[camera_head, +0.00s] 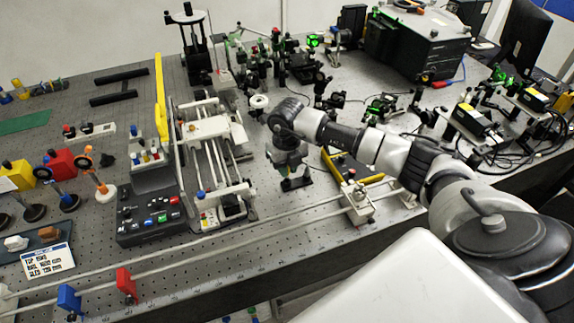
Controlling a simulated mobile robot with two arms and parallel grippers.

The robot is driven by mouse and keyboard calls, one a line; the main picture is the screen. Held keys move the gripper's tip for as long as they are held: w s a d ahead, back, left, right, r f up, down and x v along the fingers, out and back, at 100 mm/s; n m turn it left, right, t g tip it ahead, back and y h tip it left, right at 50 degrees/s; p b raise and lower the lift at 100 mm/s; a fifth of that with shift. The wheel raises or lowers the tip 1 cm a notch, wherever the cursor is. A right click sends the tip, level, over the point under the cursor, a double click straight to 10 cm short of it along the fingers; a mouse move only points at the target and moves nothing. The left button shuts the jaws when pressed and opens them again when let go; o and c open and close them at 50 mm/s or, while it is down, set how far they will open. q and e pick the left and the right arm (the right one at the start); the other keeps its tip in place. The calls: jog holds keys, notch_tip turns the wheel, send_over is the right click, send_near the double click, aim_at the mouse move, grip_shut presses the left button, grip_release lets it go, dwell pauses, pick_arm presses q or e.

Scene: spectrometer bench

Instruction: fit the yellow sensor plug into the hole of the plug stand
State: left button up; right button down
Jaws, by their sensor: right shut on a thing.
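My right gripper (296,184) points down over the front part of the bench, right of the rail carriage. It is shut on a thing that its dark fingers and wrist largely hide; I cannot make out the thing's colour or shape. I cannot tell the yellow sensor plug for certain. Small yellow-topped pieces (20,89) stand at the far left edge, too small to identify. I cannot tell which fixture is the plug stand. My left gripper is out of view.
Left of the gripper stand the railed carriage (206,128) and a dark button panel (150,217). A yellow-edged dark box (350,167) lies just right of it. Long rods (250,233) run along the bench front. Optics mounts and cables crowd the right and back.

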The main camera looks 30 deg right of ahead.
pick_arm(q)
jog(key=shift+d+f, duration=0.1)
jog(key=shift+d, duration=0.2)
pick_arm(e)
jog(key=shift+f, duration=0.1)
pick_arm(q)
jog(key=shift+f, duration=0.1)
pick_arm(e)
jog(key=shift+f, duration=0.1)
pick_arm(q)
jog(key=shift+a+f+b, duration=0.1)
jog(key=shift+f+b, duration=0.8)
jog(key=shift+b, duration=0.1)
pick_arm(e)
jog(key=shift+f, duration=1.15)
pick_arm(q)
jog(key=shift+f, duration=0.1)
pick_arm(e)
jog(key=shift+f, duration=0.15)
pick_arm(q)
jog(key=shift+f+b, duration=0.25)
jog(key=shift+b, duration=0.05)
pick_arm(e)
jog(key=shift+s+f, duration=0.2)
jog(key=shift+f, duration=0.05)
jog(key=c, duration=1)
grip_release()
jog(key=shift+w, duration=0.1)
jog(key=shift+w+r, duration=0.1)
